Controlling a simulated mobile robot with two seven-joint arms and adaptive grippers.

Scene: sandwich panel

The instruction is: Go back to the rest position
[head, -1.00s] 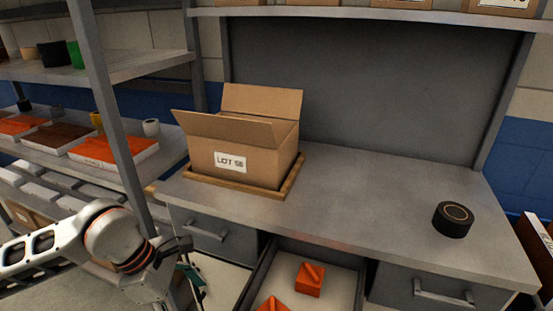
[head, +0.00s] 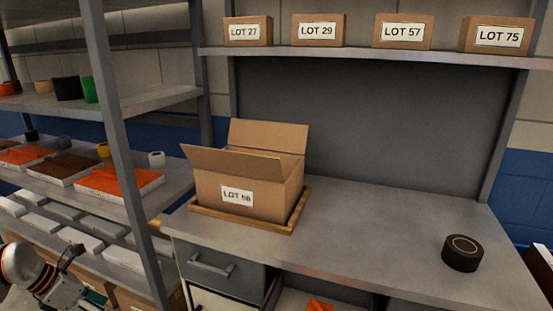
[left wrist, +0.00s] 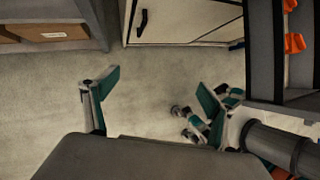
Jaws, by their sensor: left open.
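My left gripper (left wrist: 158,88) is open and empty in the left wrist view, with bare floor between its fingers. In the head view my left arm is at the bottom left corner, and the gripper (head: 88,298) is partly cut off by the lower edge. It is apart from the workbench, in front of the shelf rack. Small white and teal parts (left wrist: 190,125) show beside the right finger in the left wrist view. They may belong to my right gripper, but its jaws cannot be read.
An open carton (head: 245,188) stands in a wooden tray (head: 262,228) on the workbench (head: 370,235). A black tape roll (head: 462,253) lies at the right. The shelf rack (head: 125,165) stands at left; labelled boxes (head: 403,31) line the top shelf.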

